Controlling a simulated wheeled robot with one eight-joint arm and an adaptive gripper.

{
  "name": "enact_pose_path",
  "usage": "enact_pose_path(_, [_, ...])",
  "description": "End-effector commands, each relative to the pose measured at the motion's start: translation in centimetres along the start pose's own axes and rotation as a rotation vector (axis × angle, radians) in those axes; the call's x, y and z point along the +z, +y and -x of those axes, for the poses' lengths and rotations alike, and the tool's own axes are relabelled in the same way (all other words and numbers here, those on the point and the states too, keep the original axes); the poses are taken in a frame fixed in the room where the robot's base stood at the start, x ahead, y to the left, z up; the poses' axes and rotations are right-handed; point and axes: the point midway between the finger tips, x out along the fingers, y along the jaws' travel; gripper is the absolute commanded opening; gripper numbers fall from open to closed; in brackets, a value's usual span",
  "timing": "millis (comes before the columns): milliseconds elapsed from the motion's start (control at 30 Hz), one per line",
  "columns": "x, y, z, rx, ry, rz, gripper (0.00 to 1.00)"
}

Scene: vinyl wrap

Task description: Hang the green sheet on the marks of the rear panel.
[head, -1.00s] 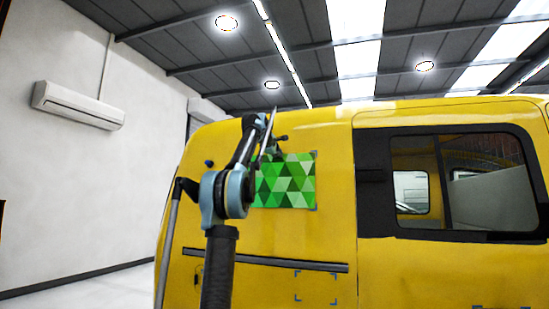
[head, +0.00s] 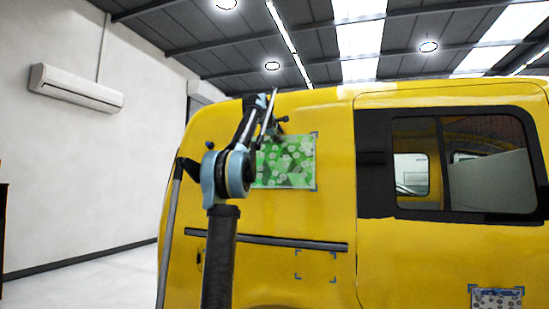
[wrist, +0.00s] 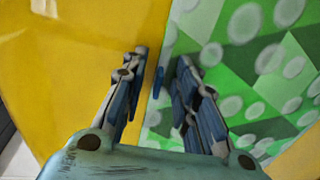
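The green sheet (head: 288,163), patterned with green triangles and pale round spots, lies against the yellow rear panel (head: 335,215). Blue corner marks show at its right corners; its left edge is partly hidden by my arm. In the wrist view the sheet (wrist: 245,75) fills the right side, its left edge running between my fingers. My gripper (wrist: 163,60) is open, its fingers apart on either side of that edge; I cannot tell whether they touch the panel. A small blue shape shows between them. In the head view my gripper (head: 276,126) is at the sheet's upper left.
Empty blue corner marks (head: 316,266) sit lower on the panel, below a dark trim strip (head: 265,241). A grey-blue patterned sheet (head: 497,299) shows at the bottom right, below the side window (head: 465,165). Open floor (head: 80,275) lies left of the van.

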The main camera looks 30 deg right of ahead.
Motion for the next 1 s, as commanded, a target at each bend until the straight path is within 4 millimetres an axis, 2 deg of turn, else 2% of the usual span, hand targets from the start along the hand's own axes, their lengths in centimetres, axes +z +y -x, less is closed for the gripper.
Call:
enact_pose_path(233, [0.0, 0.0, 0.1, 0.0, 0.0, 0.0, 0.28])
enact_pose_path(367, [0.0, 0.0, 0.8, 0.0, 0.0, 0.001, 0.28])
enact_pose_path(567, [0.0, -0.1, 3.3, 0.0, 0.0, 0.0, 0.28])
enact_pose_path(1000, [-0.1, -0.1, 10.0, 0.0, 0.0, 0.001, 0.28])
